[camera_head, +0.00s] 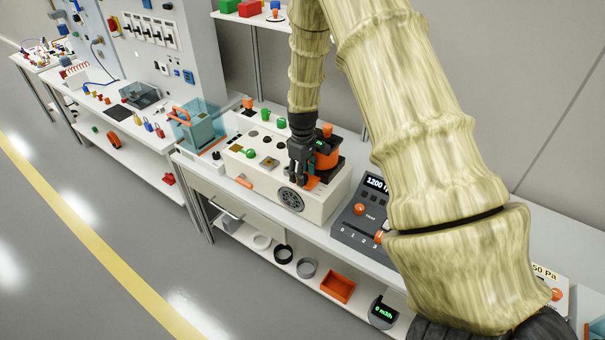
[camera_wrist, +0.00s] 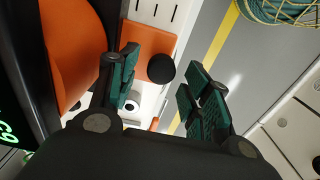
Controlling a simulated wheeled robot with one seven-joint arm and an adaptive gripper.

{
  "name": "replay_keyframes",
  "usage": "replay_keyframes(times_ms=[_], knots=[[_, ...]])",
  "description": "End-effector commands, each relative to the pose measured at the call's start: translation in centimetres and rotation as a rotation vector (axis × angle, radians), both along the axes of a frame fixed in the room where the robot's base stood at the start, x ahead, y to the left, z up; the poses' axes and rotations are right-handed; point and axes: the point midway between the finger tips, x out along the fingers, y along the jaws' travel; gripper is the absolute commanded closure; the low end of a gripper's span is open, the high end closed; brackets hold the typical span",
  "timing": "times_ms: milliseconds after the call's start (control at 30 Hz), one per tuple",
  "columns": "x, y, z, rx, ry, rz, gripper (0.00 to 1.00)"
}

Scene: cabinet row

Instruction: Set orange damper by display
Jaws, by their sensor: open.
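An orange plate with a black round knob, which looks like the damper (camera_wrist: 143,58), lies on the white box; in the head view its orange edge (camera_head: 312,183) shows beside my fingers. My gripper (camera_head: 299,180) is over the box's right part, pointing down. In the wrist view my gripper (camera_wrist: 165,95) is open, with the knob showing between and beyond its fingers; contact cannot be told. A black unit with an orange round body (camera_head: 328,158) stands right behind my gripper; its green digits (camera_wrist: 7,132) show at the left in the wrist view. A grey console with a display (camera_head: 376,183) stands to the right.
The white box (camera_head: 327,208) carries green knobs (camera_head: 266,115) and a round grille. The shelf below holds rings, an orange tray (camera_head: 338,287) and a small display unit (camera_head: 383,312). My arm hides part of the bench at right. The floor in front is clear.

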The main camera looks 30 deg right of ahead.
Motion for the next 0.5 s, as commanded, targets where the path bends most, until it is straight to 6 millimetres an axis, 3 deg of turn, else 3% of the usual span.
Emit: replay_keyframes(times_ms=[200, 500], knots=[[-0.1, 0.0, -1.3, 0.0, 0.002, 0.0, 0.51], [0.0, 0.0, -1.7, 0.0, 0.001, 0.0, 0.51]])
